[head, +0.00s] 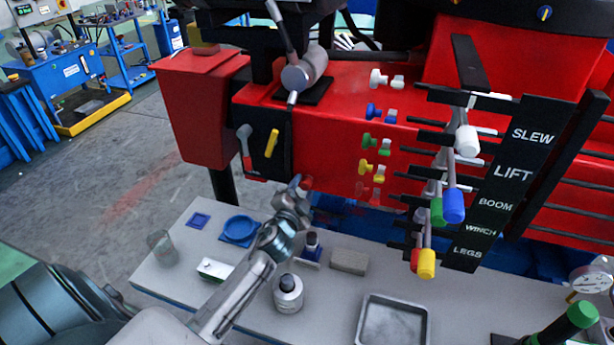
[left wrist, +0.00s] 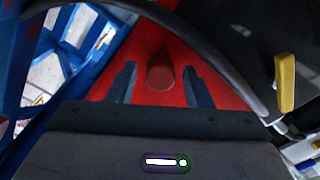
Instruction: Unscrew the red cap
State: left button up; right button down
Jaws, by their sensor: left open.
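In the left wrist view a round red cap (left wrist: 160,72) stands out from a red surface, between the two dark fingers of my left gripper (left wrist: 160,85). The fingers are apart, one on each side of it, and I see gaps between them and the cap. In the head view my left gripper (head: 302,187) is in front of the red machine, above the bench, with a small red piece at its tip. I cannot tell whether that piece is the same cap. A flat red lid (head: 206,49) also sits on the red tank at the left. My right gripper is out of view.
A yellow handle (head: 272,145) is close to the gripper; it also shows in the wrist view (left wrist: 285,82), near a black hose (left wrist: 235,62). Coloured levers (head: 454,205) stand at right.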

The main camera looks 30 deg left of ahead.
pick_arm(q)
jog(key=shift+r+m, duration=0.1)
jog(key=shift+m, duration=0.4)
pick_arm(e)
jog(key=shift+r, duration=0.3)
pick_arm(q)
jog(key=shift+d, duration=0.1)
grip_shut()
jog(key=n+b, duration=0.3)
jog(key=shift+f+n, duration=0.3)
jog(key=shift+s+r+n+b, duration=0.1)
jog(key=shift+r+n+b, duration=0.05)
jog(key=shift+n+b, duration=0.5)
jog(key=shift+r, duration=0.1)
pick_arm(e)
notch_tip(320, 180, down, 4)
